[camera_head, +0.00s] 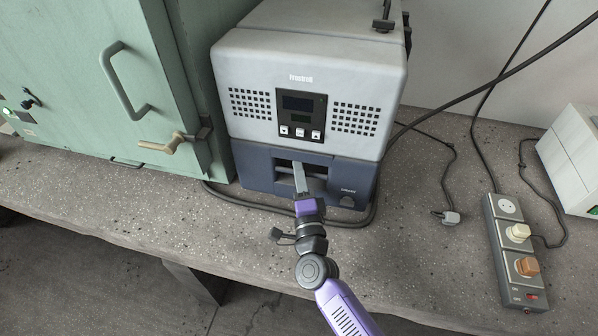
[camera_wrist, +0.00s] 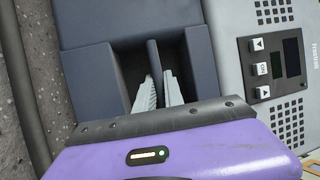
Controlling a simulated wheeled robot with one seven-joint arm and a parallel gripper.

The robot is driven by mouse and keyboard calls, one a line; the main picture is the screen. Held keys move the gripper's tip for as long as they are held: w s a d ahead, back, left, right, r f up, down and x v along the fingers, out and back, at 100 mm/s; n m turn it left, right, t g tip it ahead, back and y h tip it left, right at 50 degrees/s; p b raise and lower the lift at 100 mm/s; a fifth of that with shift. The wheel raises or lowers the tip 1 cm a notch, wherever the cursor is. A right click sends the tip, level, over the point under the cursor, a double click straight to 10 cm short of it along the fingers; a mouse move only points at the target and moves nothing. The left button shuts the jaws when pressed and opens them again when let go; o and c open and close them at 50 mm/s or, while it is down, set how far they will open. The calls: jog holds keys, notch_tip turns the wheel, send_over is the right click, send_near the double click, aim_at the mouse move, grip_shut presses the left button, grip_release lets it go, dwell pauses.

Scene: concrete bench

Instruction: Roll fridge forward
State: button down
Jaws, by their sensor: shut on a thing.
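The fridge appears to be the grey box-shaped appliance (camera_head: 310,75) on the bench, with a dark blue lower front (camera_head: 262,172), vents and a small display panel. Its lower front has a recess with a dark upright bar (camera_wrist: 153,55) in it. My gripper (camera_head: 299,172) reaches into this recess from the front. In the wrist view my gripper (camera_wrist: 160,90) has its two pale fingers on either side of the bar, shut on it. The fingertips are partly hidden inside the recess.
A green metal cabinet (camera_head: 75,75) stands close on the left. A black cable (camera_head: 250,206) lies along the appliance's front foot. A power strip (camera_head: 515,250) and a white box (camera_head: 572,160) are at the right. The concrete bench (camera_head: 130,205) is bare in front.

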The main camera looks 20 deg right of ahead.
dwell(0.4)
jog(key=s+a+p, duration=0.3)
jog(key=s+a, duration=0.7)
jog(key=s, duration=0.3)
jog(key=shift+s, duration=0.2)
jog(key=shift+a, duration=0.1)
jog(key=c, duration=1.7)
grip_release()
jog(key=shift+s, duration=0.1)
jog(key=b+v, duration=0.1)
jog(key=v, duration=0.6)
jog(key=shift+s+f, duration=0.1)
jog(key=shift+s, duration=0.2)
